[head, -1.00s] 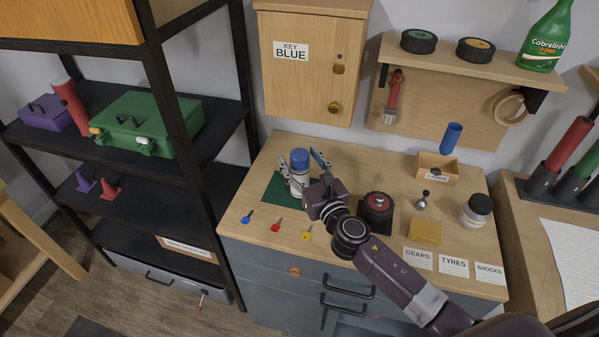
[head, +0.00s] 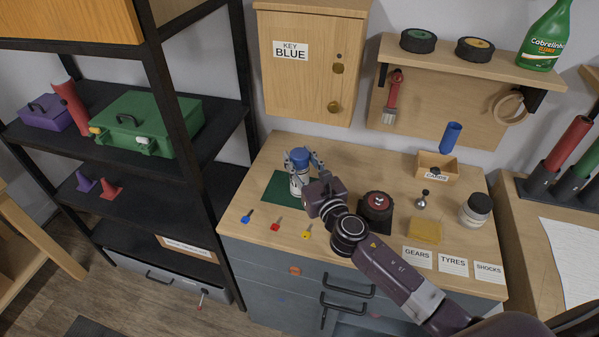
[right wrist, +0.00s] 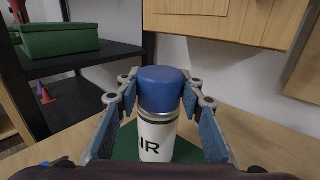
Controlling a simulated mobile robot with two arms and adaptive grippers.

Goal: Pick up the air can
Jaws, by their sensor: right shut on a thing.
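The air can (head: 298,184) is white with a blue cap and stands upright on a green mat (head: 277,196) at the left of the workbench top. In the right wrist view the can (right wrist: 157,135) is in the centre, with the letters "IR" showing. My right gripper (head: 302,161) is shut on the can, its fingers on either side near the cap; the fingers (right wrist: 160,98) also show at both sides in the right wrist view. The can's base is partly hidden in both views. My left gripper is not in view.
A dark round tyre-like part (head: 376,207), a yellow sponge (head: 426,231), a jar (head: 475,209) and a wooden cards box (head: 438,167) stand right. A wooden key cabinet (head: 311,65) hangs behind.

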